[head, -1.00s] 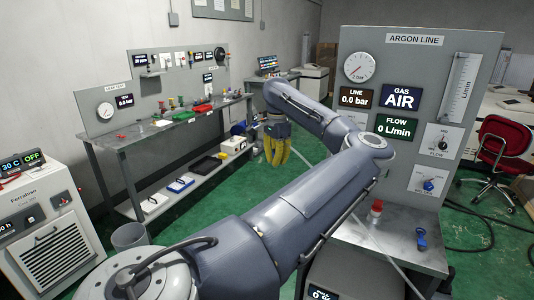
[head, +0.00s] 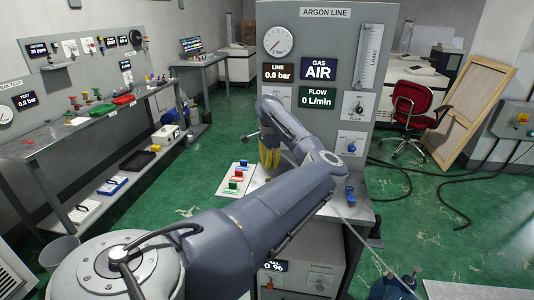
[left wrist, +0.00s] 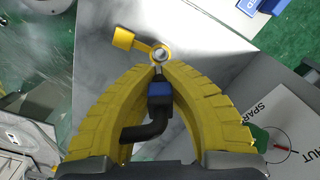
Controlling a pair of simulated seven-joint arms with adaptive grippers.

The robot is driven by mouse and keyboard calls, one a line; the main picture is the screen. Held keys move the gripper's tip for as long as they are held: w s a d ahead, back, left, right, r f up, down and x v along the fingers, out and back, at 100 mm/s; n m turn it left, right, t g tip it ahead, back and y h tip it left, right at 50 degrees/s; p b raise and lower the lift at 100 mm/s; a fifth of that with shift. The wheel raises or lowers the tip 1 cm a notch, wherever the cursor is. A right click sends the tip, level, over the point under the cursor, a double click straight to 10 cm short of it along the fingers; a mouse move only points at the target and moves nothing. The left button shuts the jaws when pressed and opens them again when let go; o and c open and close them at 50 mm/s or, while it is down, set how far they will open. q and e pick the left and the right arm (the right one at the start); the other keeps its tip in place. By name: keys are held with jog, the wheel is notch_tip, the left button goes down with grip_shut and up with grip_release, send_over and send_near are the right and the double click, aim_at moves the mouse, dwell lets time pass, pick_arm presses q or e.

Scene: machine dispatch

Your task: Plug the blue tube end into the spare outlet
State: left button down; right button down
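In the left wrist view, the blue tube end (left wrist: 160,92) is a blue-banded black connector with a bent black hose below it. My left gripper (left wrist: 158,66) has its yellow fingers closed in on both sides of it. A round metal port (left wrist: 160,54) lies just beyond the fingertips, with a yellow cap (left wrist: 123,38) on a strap beside it. I cannot tell whether the tube end's tip touches the port. A white plate with partly readable "SPARE" lettering (left wrist: 272,112) lies at right. In the head view, my left gripper (head: 269,155) is before the argon panel (head: 320,75). My right gripper is not in view.
A white strip (head: 224,187) carries blue, green and red fittings beside the gripper. A blue fitting (head: 350,193) stands on the panel's bench. A long workbench (head: 60,147) runs along the left. Green floor is open between them; cables lie at right.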

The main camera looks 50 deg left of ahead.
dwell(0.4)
pick_arm(q)
jog(key=shift+f, duration=2.35)
jog(key=shift+n, duration=0.5)
jog(key=shift+f, duration=1.1)
